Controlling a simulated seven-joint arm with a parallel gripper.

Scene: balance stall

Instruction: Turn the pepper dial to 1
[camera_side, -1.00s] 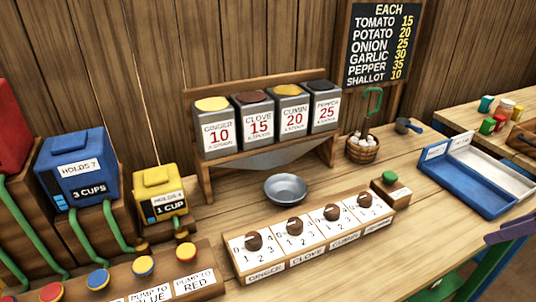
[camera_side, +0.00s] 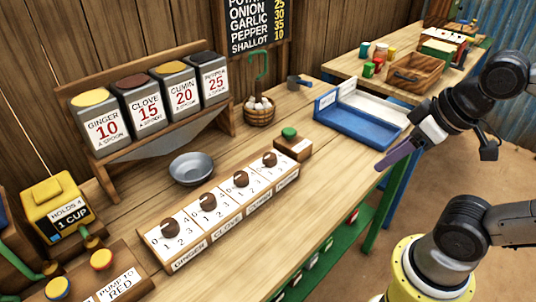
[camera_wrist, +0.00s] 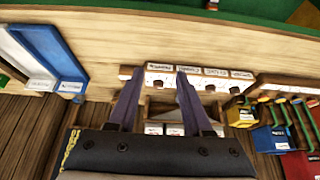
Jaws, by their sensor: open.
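The pepper dial (camera_side: 269,159) is a brown knob at the far right end of a dial board (camera_side: 222,221), on a white plate with numbers. Which number it points at is too small to tell. Its label is at the board's front edge. My gripper (camera_side: 393,157) has purple fingers and hangs in the air right of the dial board, apart from it, by the table's front edge. In the wrist view the spread fingers of my gripper (camera_wrist: 158,78) are empty, and the dial board shows beyond them, with the pepper dial (camera_wrist: 157,84) between the tips.
Ginger (camera_side: 171,228), clove (camera_side: 207,201) and cumin (camera_side: 240,179) dials share the board. A green button box (camera_side: 292,145) stands just right of it. A metal bowl (camera_side: 191,168) sits behind it under the spice bins (camera_side: 148,104). A blue tray (camera_side: 352,128) lies at right.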

